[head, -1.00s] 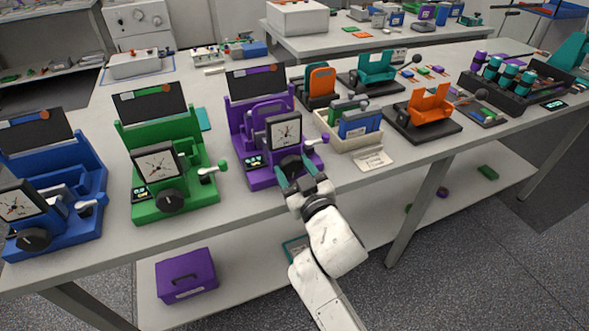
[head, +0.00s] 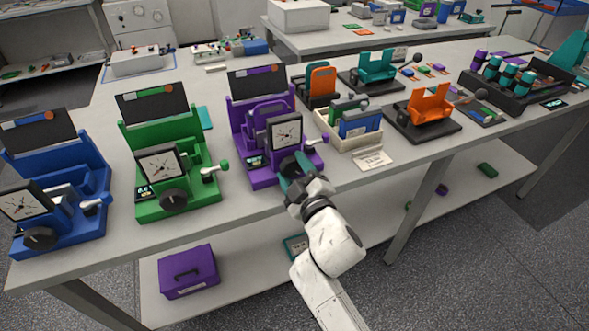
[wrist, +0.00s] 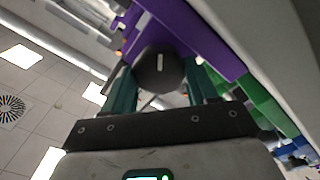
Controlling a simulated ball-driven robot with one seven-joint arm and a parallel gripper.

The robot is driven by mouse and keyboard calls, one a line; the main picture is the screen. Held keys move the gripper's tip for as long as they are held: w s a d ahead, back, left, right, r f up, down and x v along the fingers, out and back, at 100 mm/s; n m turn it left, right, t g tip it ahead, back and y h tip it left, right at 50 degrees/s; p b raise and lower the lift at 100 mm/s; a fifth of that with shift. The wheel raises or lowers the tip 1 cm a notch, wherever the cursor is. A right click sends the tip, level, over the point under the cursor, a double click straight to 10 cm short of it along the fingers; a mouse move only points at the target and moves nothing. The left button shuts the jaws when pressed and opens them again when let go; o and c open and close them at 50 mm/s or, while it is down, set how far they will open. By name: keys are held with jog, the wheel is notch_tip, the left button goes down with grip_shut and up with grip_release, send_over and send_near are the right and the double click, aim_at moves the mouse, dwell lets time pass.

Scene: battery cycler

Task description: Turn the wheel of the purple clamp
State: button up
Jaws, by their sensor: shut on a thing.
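A green clamp (head: 172,208) and a blue clamp (head: 75,228) stand to the left. A beige bin of coloured pieces (head: 350,146) and a label card (head: 371,161) are close on the right. The purple box (head: 187,270) lies on the lower shelf.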

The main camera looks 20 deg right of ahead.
dwell(0.4)
jog(key=o, duration=1.1)
jog(key=shift+c, duration=0.2)
jog(key=s, duration=1.1)
jog(key=shift+b, duration=0.4)
jog(key=shift+w, duration=0.1)
